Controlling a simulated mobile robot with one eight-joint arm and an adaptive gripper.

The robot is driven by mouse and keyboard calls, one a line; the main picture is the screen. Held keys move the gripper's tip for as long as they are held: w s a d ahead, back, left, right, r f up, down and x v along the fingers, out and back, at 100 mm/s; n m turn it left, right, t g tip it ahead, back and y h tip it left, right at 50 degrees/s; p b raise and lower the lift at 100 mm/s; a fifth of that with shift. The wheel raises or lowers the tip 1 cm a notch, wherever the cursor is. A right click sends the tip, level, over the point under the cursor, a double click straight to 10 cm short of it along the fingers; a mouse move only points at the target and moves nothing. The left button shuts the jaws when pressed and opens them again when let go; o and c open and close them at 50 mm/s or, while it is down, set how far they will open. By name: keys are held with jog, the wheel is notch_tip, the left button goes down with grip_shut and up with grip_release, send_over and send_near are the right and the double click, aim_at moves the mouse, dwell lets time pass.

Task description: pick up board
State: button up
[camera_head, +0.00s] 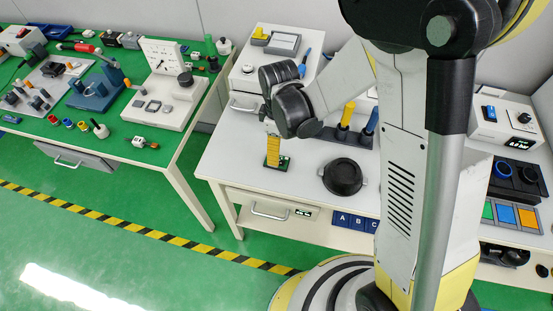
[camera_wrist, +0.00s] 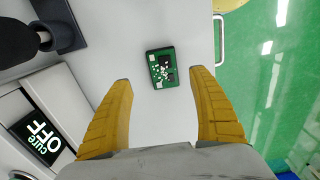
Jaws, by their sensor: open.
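The board (camera_wrist: 161,67) is a small green circuit board with dark chips and pale parts. In the wrist view it lies flat on the white worktop, slightly tilted, ahead of and between my fingertips. In the head view the board (camera_head: 284,163) lies near the worktop's front left edge, partly hidden by my gripper. My gripper (camera_wrist: 162,76) has two yellow ribbed fingers spread apart with nothing between them. In the head view my gripper (camera_head: 273,152) points down beside the board, at its left.
A round black pot-like object (camera_head: 342,177) stands right of the board. A white device reading "cure OFF" (camera_wrist: 42,135) sits left in the wrist view. A drawer handle (camera_wrist: 219,40) lies past the worktop edge. A green-topped bench (camera_head: 115,150) stands left. Worktop around the board is clear.

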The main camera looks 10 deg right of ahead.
jog(key=f+b, duration=0.1)
jog(key=f, duration=0.1)
jog(key=f+b, duration=0.1)
jog(key=f, duration=0.3)
jog(key=shift+s+a+f+b, duration=0.15)
jog(key=shift+s+a+b, duration=0.1)
jog(key=shift+b, duration=0.15)
jog(key=c, duration=1.2)
